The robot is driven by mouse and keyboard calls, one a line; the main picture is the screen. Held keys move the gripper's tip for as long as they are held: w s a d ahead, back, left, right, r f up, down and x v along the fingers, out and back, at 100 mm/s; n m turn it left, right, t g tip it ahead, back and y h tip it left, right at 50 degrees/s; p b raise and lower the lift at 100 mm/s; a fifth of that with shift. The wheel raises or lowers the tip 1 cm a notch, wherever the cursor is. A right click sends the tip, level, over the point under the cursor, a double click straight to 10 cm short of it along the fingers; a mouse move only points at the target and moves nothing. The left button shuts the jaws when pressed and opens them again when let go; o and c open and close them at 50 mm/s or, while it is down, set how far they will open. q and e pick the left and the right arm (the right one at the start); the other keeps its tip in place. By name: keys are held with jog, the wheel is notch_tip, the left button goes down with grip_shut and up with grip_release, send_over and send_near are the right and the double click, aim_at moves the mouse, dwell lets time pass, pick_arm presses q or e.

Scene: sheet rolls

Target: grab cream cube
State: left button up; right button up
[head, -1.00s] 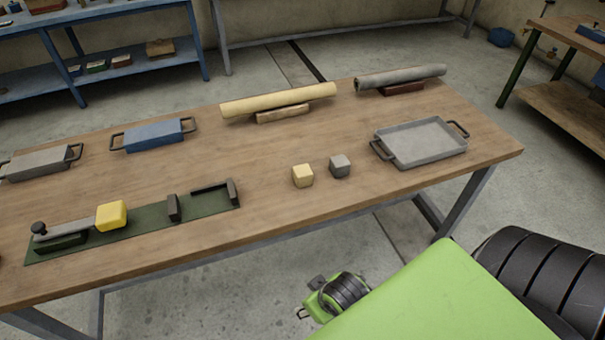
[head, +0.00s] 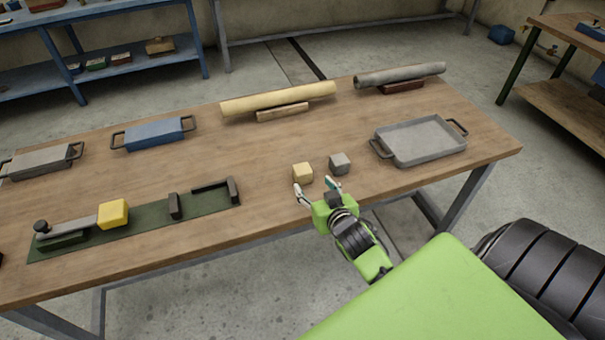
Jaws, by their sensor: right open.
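The cream cube (head: 303,172) sits on the wooden table near its front edge, right of the middle. My right gripper (head: 316,187) is open at the table's front edge, just in front of the cream cube. Its left finger shows in front of the cream cube, and its right finger is in front of the gap toward the grey cube. I cannot tell whether the fingers touch either cube. Nothing is held between them. My left gripper is out of view.
A grey cube (head: 340,163) stands close to the right of the cream cube. A grey tray (head: 421,144) lies further right. A cream roll (head: 278,99) and a grey roll (head: 400,75) lie behind. A green mat (head: 150,224) with a yellow block (head: 113,214) is at the left.

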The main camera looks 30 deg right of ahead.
aim_at(305, 177)
jog(key=x, duration=0.4)
jog(key=shift+w+f, duration=0.1)
jog(key=shift+a+p+x, duration=0.15)
jog(key=shift+p+x, duration=0.05)
jog(key=shift+x, duration=1.2)
jog(key=shift+a+p+x, duration=0.1)
jog(key=shift+p+x, duration=0.05)
jog(key=shift+x, duration=1.2)
jog(key=shift+w, duration=0.1)
jog(key=shift+c, duration=0.3)
jog(key=c, duration=1.2)
